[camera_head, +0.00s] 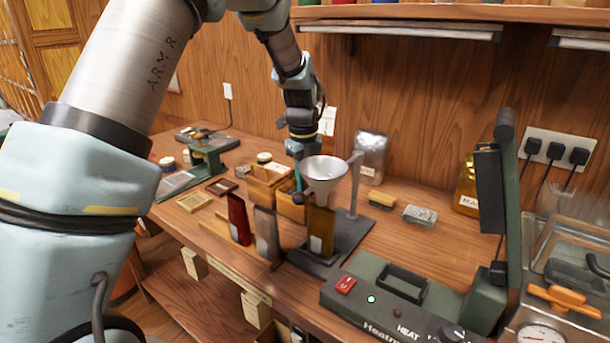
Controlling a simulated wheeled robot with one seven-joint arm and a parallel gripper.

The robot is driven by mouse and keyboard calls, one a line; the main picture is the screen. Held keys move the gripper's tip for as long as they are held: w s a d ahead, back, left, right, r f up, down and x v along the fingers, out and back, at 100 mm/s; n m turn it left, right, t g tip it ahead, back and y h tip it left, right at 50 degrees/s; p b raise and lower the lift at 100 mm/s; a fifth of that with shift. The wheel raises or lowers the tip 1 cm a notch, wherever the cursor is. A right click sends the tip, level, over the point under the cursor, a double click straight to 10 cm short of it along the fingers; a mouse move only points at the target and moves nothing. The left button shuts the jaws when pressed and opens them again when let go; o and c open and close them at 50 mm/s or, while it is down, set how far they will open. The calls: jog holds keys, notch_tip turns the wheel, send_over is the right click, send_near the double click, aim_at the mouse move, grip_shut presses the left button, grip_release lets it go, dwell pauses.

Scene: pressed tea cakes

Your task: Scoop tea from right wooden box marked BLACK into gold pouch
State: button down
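A gold pouch (320,232) stands upright on a dark stand, beneath a white funnel (326,170). Two wooden boxes stand left of the funnel, a rear one (266,184) and a right one (290,209). No BLACK marking is readable, and the boxes' contents are hidden. My gripper (299,160) points down just left of the funnel, above the right box. A thin teal piece (298,181) runs down from it toward a small dark rounded shape (299,198). The fingers are too small to tell whether they grip it.
A red pouch (238,218) and a grey pouch (266,232) stand at the front left edge. A silver pouch (371,155) stands behind the funnel. A green heat sealer (400,300) fills the front right. Another gold container (467,190) is at the back right.

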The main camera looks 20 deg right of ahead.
jog(key=shift+w+d+r+y+p, duration=0.1)
jog(key=shift+d+r+y+p, duration=0.2)
jog(key=shift+p, duration=0.65)
jog(key=shift+r, duration=0.25)
notch_tip(320, 180, up, 11)
jog(key=p, duration=0.7)
jog(key=shift+w+d+r, duration=0.1)
